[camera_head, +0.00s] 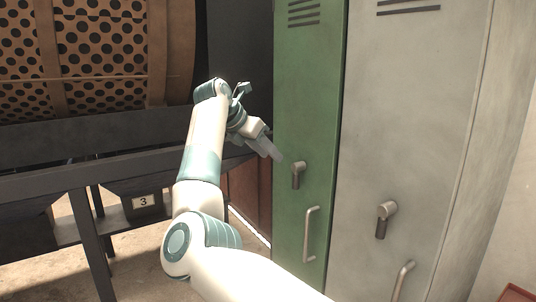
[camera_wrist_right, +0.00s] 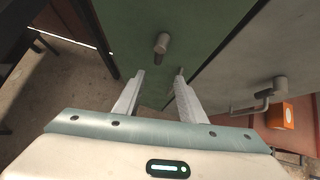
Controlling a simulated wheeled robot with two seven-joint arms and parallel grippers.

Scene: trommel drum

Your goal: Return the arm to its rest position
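My right arm reaches up and forward in the head view, bent at the elbow. My right gripper (camera_head: 277,155) is in front of the green locker (camera_head: 310,100), just left of and above its grey turn handle (camera_head: 297,175). In the right wrist view the two fingers of the gripper (camera_wrist_right: 160,75) are apart with nothing between them. The green locker's handle also shows there (camera_wrist_right: 161,43), beyond the fingertips and apart from them. The green door looks closed. My left gripper is not in view.
A grey locker (camera_head: 425,110) with its own turn handle (camera_head: 386,218) stands right of the green one. A perforated drum (camera_head: 100,55) sits over a dark metal frame (camera_head: 95,180) at left. An orange box (camera_wrist_right: 281,115) shows at right in the wrist view.

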